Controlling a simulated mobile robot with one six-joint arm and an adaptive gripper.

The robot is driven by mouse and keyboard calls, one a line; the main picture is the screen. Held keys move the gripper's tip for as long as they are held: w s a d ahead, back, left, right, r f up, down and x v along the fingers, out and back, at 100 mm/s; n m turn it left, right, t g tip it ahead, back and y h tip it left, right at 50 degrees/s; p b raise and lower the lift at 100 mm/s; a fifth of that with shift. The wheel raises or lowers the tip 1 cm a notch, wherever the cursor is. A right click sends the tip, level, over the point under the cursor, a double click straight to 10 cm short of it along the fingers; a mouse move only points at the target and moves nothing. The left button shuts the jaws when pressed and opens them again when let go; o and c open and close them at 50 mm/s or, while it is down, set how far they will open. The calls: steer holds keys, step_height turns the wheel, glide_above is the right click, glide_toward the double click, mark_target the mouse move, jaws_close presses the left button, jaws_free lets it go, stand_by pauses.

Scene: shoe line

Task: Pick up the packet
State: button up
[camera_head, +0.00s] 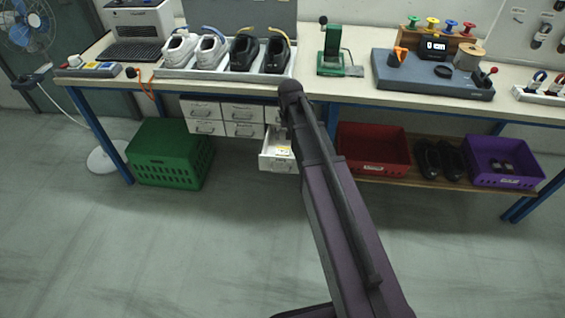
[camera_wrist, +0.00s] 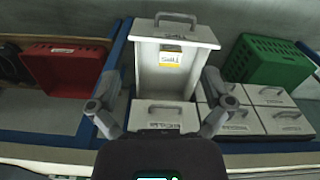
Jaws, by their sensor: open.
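The packet (camera_wrist: 171,57) is a small white and yellow piece with dark print, lying inside a pulled-out white drawer (camera_wrist: 150,82). In the head view the packet (camera_head: 284,150) shows small and pale yellow in the open drawer (camera_head: 275,163), partly covered by my arm. My gripper (camera_wrist: 160,98) is open and empty in the wrist view, its two fingers spread wide on either side of the drawer, with the packet appearing beyond and between them. In the head view my gripper is hidden behind my arm.
The closed drawers (camera_head: 223,118) sit under the bench (camera_head: 345,92). A green crate (camera_head: 170,165) stands left of them, a red crate (camera_head: 373,150) and purple crate (camera_head: 503,160) to the right. Shoes (camera_head: 211,52) stand in a tray on the bench. The floor in front is clear.

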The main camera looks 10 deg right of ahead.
steer(key=m+b, duration=0.2)
steer(key=b, duration=0.4)
glide_above(283, 151)
step_height(283, 151, down, 8)
steer(key=shift+w+a, duration=0.2)
steer(key=shift+a, duration=0.05)
steer(key=shift+f+b, duration=0.1)
steer(key=shift+b, duration=0.2)
step_height(283, 151, down, 8)
steer(key=b, duration=0.8)
steer(key=shift+f, duration=0.2)
steer(key=shift+f, duration=0.1)
steer(key=shift+d+f+b, duration=0.2)
steer(key=shift+f+b, duration=2.3)
steer(key=shift+b, duration=0.25)
steer(key=shift+s, duration=0.1)
steer(key=c, duration=1)
